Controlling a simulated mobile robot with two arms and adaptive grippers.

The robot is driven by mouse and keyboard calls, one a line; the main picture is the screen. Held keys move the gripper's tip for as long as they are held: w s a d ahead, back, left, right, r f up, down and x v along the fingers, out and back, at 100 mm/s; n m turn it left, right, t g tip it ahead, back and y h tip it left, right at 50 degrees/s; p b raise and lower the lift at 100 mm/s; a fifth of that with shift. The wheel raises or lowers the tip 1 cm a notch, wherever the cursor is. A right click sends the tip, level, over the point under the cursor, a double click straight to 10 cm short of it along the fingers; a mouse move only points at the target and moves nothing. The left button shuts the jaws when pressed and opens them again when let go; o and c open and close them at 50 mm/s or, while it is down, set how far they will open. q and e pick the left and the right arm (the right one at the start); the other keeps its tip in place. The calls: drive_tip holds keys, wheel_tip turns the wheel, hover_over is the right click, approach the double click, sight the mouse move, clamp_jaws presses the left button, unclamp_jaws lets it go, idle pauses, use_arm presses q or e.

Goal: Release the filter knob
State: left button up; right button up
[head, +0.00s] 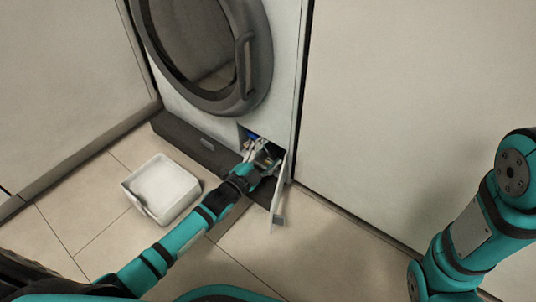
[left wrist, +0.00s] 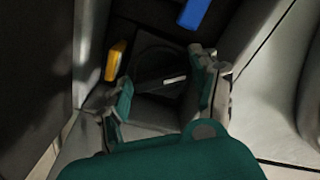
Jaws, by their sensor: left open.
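The filter knob (left wrist: 155,67) is a dark round part with a pale mark, deep in the recess in the left wrist view. My left gripper (left wrist: 165,92) is open, with one finger on each side in front of the knob. I cannot tell whether the fingers touch it. In the head view my left gripper (head: 262,156) is at the open hatch at the washing machine's lower right corner; the knob is not clearly visible there. My right arm shows at the right edge, but its gripper is out of view.
The hatch flap (head: 279,194) hangs open beside my left gripper. A blue part (left wrist: 194,12) and a yellow part (left wrist: 115,60) are near the knob. A white tray (head: 138,203) stands on the floor left of my arm. The washing machine door (head: 185,91) is shut above.

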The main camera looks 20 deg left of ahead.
use_arm(q)
drive_tip(key=c, duration=0.9)
drive_tip(key=shift+o, duration=0.2)
drive_tip(key=shift+r+n+p, duration=0.15)
drive_tip(key=shift+n+p, duration=0.65)
drive_tip(key=shift+p, duration=0.2)
drive_tip(key=shift+n+p, duration=1.1)
drive_tip(key=shift+n, duration=0.1)
drive_tip(key=n+p, duration=0.1)
drive_tip(key=n, duration=0.2)
drive_tip(key=shift+p, duration=0.4)
drive_tip(key=shift+n+p, duration=0.5)
drive_tip(key=shift+n, duration=1.1)
drive_tip(key=shift+a+f, duration=0.1)
drive_tip(key=shift+f, duration=0.1)
drive_tip(key=o, duration=0.9)
drive_tip(key=shift+c, duration=0.2)
